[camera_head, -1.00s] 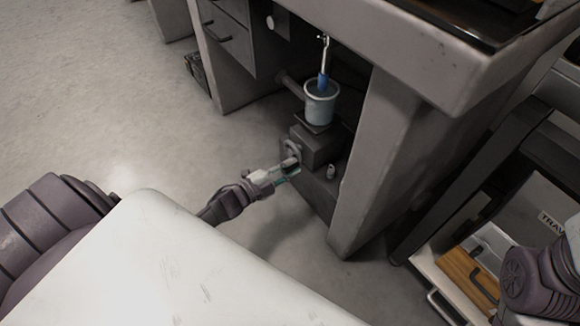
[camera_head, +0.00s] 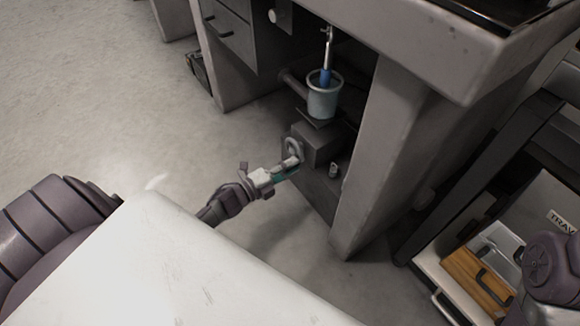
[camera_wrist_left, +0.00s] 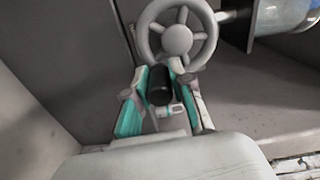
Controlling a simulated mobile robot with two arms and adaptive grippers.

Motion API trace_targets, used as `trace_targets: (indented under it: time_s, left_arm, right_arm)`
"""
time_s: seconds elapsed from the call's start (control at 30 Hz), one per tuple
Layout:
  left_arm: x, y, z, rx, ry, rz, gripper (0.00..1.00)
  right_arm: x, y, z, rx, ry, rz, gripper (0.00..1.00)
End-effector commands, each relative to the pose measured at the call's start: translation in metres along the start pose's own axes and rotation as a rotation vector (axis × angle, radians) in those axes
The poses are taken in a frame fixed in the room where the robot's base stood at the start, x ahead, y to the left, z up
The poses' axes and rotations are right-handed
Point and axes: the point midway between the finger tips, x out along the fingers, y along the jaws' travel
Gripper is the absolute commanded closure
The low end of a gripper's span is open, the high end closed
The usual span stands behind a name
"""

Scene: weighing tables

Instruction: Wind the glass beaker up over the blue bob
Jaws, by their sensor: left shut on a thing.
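The glass beaker (camera_head: 322,104) stands upright on a dark platform under the table. The blue bob (camera_head: 325,77) hangs from a thin rod, and its lower end shows within the outline of the beaker's mouth. How deep it sits I cannot tell. Below the platform is a grey jack block (camera_head: 318,142) with a handwheel (camera_head: 294,150), seen face-on in the left wrist view (camera_wrist_left: 177,40). My left gripper (camera_head: 287,168) is shut on the wheel's dark handle (camera_wrist_left: 160,84), which lies between its teal-padded fingers. A piece of the beaker (camera_wrist_left: 284,14) shows in the left wrist view. My right gripper is out of view.
The table (camera_head: 440,60) overhangs the jack, with its thick leg (camera_head: 375,165) close on the right. A drawer unit (camera_head: 232,45) stands behind on the left. An open drawer (camera_head: 470,272) is at the lower right. The floor at left is clear.

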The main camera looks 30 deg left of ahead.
Motion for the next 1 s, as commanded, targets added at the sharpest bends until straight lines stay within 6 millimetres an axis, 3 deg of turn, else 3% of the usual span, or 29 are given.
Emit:
trace_targets:
  time_s: [0.27,0.3,0.43,0.77,1.0]
  left_arm:
    - [-0.001,0.002,-0.001,-0.002,0.001,0.003,1.0]
    - [-0.001,0.002,-0.001,-0.002,0.001,0.003,0.71]
    - [-0.001,0.001,-0.001,-0.002,0.0,0.002,0.52]
    - [-0.003,0.001,0.0,-0.002,0.0,0.001,0.52]
    - [-0.041,0.002,0.0,-0.003,-0.001,0.005,0.52]
  right_arm:
    - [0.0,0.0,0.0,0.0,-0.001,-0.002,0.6]
    - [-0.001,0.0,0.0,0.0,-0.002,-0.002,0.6]
    - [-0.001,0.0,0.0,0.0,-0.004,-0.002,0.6]
    - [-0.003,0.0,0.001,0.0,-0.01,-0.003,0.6]
    - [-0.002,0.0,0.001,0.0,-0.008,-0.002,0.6]
